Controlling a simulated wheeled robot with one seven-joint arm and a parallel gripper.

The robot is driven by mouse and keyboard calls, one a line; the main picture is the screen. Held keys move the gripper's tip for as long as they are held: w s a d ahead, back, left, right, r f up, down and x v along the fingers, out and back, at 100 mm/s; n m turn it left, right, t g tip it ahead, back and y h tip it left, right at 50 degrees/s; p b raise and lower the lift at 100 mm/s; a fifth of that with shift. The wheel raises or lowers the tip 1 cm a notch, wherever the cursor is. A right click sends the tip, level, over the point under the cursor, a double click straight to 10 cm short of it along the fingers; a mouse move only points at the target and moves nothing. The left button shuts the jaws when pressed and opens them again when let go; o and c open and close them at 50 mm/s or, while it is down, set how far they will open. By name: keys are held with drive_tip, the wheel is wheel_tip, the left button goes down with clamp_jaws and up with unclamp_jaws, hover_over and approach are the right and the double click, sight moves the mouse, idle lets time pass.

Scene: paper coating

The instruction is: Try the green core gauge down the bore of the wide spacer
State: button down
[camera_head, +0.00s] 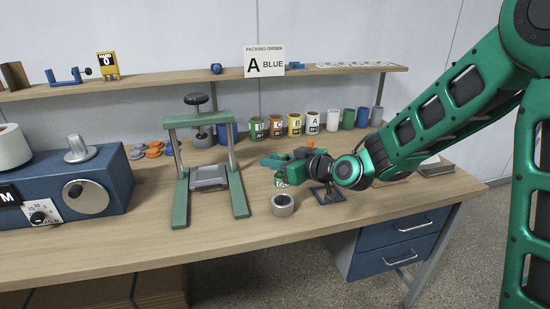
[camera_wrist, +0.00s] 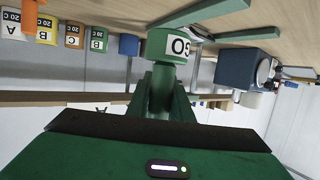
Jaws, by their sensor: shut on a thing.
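My gripper (camera_head: 284,162) is above the bench, just behind the grey ring in the head view. It is shut on the green core gauge (camera_head: 281,181), whose white GO label shows below the fingers. In the wrist view the gauge (camera_wrist: 170,44) has a wide green head and a narrower stem between my fingers (camera_wrist: 160,88). A short grey ring with an open bore, which looks like the wide spacer (camera_head: 283,206), lies on the bench, bore up. The gauge is apart from the ring. The wrist view does not clearly show the ring.
A green-legged press (camera_head: 238,193) stands left of the ring, and a blue machine (camera_head: 100,185) farther left. Several labelled cores (camera_head: 295,125) stand in a row at the back. A dark stand (camera_head: 328,195) sits right of the ring. The front bench edge is clear.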

sight(277, 174)
drive_tip(key=shift+d+f, duration=0.1)
drive_tip(key=shift+f, duration=2.05)
drive_tip(key=shift+f, duration=2.65)
drive_tip(key=c, duration=1.5)
unclamp_jaws()
drive_tip(key=shift+s, duration=0.15)
